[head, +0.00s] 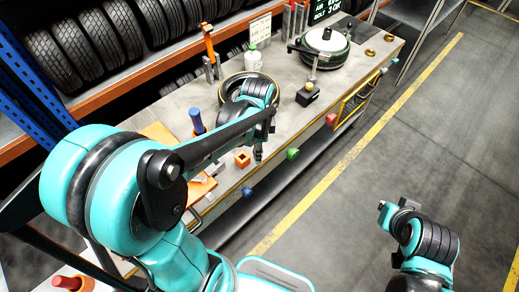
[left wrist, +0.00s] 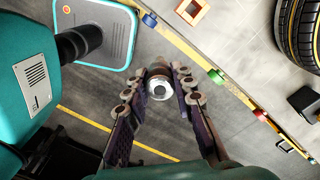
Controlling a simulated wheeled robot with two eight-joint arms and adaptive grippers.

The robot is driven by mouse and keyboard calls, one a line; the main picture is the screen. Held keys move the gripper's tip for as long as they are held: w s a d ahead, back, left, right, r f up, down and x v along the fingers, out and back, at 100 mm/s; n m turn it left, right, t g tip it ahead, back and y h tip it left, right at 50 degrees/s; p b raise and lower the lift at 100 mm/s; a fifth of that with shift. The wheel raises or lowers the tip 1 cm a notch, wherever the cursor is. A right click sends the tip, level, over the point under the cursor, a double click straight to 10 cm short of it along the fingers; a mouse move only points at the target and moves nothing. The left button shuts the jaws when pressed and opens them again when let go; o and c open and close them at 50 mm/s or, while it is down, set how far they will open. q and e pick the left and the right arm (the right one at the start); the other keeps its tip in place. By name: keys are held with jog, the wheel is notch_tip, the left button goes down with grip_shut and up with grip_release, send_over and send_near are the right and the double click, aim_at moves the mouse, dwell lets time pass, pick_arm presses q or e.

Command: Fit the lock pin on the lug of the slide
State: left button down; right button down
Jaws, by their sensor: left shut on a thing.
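My left gripper (head: 258,153) hangs just off the front edge of the workbench. In the left wrist view the gripper (left wrist: 160,88) is shut on a small round silver piece, seen end-on between the fingers, which I take to be the lock pin (left wrist: 160,91). Its far part is hidden. The slide and its lug cannot be clearly told from the other parts. A yellow-framed fixture (head: 357,101) is on the bench front, to the right of the gripper. My right arm shows at lower right, but its fingers cannot be made out.
The workbench (head: 185,97) carries an orange square block (head: 242,159), a tyre (head: 249,83), a white-topped wheel fixture (head: 325,40) and a white bottle (head: 253,60). Red, green (head: 292,154) and blue (head: 247,192) knobs stick out along its front. Floor with a yellow line (head: 350,147) lies open to the right.

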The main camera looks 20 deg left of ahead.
pick_arm(q)
jog(key=s+a+f+n, duration=0.1)
jog(key=a+f+n, duration=0.1)
jog(key=a, duration=0.6)
jog(key=s+a+f+n+p, duration=0.1)
jog(key=a+f+n, duration=0.2)
jog(key=a, duration=0.5)
jog(key=shift+p, duration=0.3)
jog(key=shift+a, duration=0.1)
dwell(0.5)
jog(key=shift+f+b, duration=2.8)
jog(key=shift+f, duration=0.1)
jog(key=c, duration=1.2)
grip_release()
jog(key=shift+r, duration=0.1)
